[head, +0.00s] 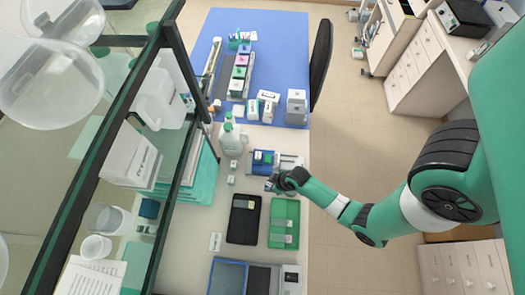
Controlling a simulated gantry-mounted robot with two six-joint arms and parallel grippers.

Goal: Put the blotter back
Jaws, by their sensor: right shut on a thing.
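My right gripper (271,184) reaches in from the right and is low over the bench, at the front edge of a blue device (262,161). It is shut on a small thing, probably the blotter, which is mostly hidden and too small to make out. A black tray (235,222) and a green tray (277,240) lie just in front of the gripper. My left gripper is not in view.
White bottles (231,140) stand left of the blue device. Small boxes and a staining row (239,72) stand on the blue mat (283,50) at the back. A dark glass-fronted shelf (120,105) rises on the left. A blue-rimmed tray (213,277) lies in front.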

